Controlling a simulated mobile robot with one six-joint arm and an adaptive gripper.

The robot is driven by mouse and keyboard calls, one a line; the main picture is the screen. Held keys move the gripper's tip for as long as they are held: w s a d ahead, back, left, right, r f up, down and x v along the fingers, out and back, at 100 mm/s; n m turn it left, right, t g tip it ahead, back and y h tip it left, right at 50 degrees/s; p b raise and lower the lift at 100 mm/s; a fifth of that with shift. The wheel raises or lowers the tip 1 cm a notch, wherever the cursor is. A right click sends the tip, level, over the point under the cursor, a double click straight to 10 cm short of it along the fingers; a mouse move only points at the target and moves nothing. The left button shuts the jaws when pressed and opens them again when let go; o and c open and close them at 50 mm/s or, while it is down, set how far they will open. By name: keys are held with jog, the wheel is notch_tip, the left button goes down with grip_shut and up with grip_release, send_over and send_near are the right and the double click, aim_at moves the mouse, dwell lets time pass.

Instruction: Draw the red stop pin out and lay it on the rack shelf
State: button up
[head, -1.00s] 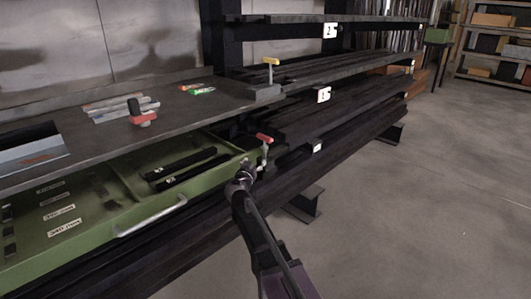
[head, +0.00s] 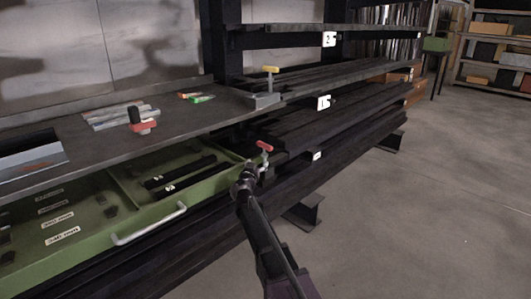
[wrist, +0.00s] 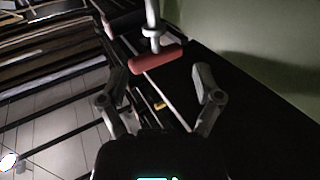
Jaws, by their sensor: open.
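The red stop pin (head: 264,146) has a red cross handle on a pale metal shaft. It stands at the right end of the open green drawer (head: 150,225), beside the rack. In the wrist view its red handle (wrist: 158,59) lies across the gap between my fingertips and slightly beyond them. My gripper (head: 249,166) is just below and left of the pin. In the wrist view my gripper (wrist: 160,74) is open and its fingers are apart. The rack shelf (head: 340,82) carries long dark bars and runs off to the right. Where the pin's lower end sits is hidden.
Dark bars (head: 330,150) fill the lower rack. Open floor (head: 430,200) lies to the right.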

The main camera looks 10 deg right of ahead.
aim_at(264, 154)
jog(key=shift+x, duration=1.7)
jog(key=shift+d+x, duration=0.25)
jog(key=shift+x, duration=2.35)
jog(key=shift+s, duration=0.1)
grip_shut()
